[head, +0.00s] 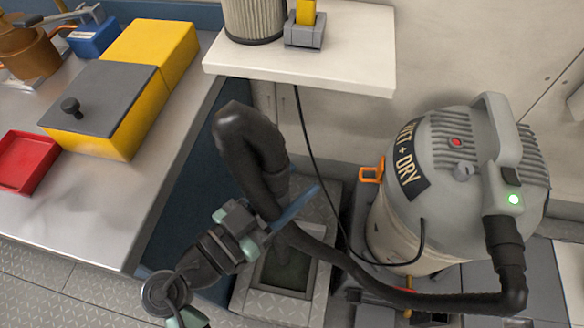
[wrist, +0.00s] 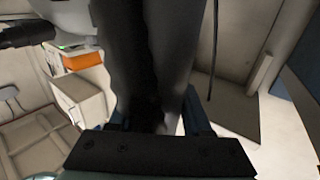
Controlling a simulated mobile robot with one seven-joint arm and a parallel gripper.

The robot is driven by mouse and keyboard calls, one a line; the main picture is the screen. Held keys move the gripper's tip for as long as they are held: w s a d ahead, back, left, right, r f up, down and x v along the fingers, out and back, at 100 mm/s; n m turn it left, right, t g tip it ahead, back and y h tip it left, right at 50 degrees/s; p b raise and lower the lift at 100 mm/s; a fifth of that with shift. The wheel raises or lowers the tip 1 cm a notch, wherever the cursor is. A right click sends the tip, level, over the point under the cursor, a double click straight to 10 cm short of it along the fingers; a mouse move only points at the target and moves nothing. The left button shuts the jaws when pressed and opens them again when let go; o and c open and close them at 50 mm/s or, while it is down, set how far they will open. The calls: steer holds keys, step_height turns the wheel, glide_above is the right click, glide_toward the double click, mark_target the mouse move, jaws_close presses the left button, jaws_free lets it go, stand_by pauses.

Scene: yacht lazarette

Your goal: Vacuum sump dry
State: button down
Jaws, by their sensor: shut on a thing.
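The grey wet-and-dry vacuum (head: 455,150) stands at the right, with a green light lit near its hose socket. Its black hose (head: 350,265) runs low across the floor to my gripper. My gripper (head: 280,208) is shut on the thick black hose end (head: 262,165), which curves up above it. In the wrist view, the hose end (wrist: 150,55) fills the middle between the fingers of my gripper (wrist: 160,115). The sump (head: 285,270) is a dark, framed recess in the floor below my gripper. Hose and arm partly cover it, and whether it holds water is unclear.
A metal bench (head: 110,190) at left holds a yellow box with grey lid (head: 105,95) and a red tray (head: 25,162). A white shelf (head: 340,50) juts out above the sump, carrying a ribbed filter (head: 253,20). A thin black cable (head: 312,150) hangs from it.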

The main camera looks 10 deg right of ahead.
step_height(320, 180, down, 29)
steer(key=b, duration=2.3)
steer(key=shift+r, duration=0.15)
steer(key=shift+f+b, duration=0.2)
steer(key=shift+b, duration=0.35)
steer(key=shift+f+b, duration=0.1)
steer(key=shift+b, duration=0.5)
stand_by(2.5)
